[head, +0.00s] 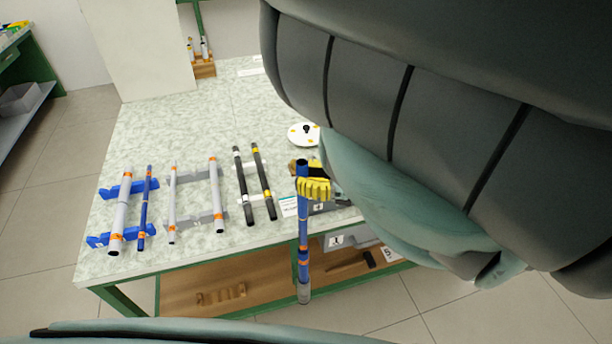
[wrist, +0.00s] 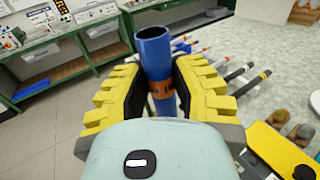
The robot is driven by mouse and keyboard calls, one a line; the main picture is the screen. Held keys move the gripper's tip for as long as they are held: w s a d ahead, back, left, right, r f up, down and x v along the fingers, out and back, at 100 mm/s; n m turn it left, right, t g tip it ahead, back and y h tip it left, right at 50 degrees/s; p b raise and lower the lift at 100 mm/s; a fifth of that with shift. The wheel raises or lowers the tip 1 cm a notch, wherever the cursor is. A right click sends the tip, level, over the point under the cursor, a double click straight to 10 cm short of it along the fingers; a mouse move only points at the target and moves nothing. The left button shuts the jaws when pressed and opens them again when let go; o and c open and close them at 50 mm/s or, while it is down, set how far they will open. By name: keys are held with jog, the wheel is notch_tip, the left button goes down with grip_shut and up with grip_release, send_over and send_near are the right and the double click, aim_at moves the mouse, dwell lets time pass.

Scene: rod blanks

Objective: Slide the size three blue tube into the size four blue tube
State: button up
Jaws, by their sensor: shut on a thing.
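My gripper (head: 314,187) has yellow fingers and is shut on a blue tube (head: 303,222). The tube hangs nearly upright at the table's front edge, its lower part below the table top. It has orange bands and a grey section at its bottom end. In the wrist view the held blue tube (wrist: 154,56) shows an open, hollow top above the fingers, with an orange band between them. A thinner blue tube (head: 146,207) with orange bands lies on blue holders at the table's left. I cannot read the size marks on either tube.
Beside the thin blue tube lies a grey tube (head: 121,213) on the blue holders (head: 107,239). More grey tubes (head: 216,190) and black rods (head: 243,186) lie to the right. A white disc (head: 304,133) sits behind. The table's back left (head: 170,125) is clear.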

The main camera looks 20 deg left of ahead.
aim_at(306, 222)
notch_tip(306, 222, down, 17)
jog(key=b, duration=1.6)
jog(key=shift+r, duration=0.2)
dwell(4.4)
jog(key=o, duration=0.9)
jog(key=shift+r, duration=0.1)
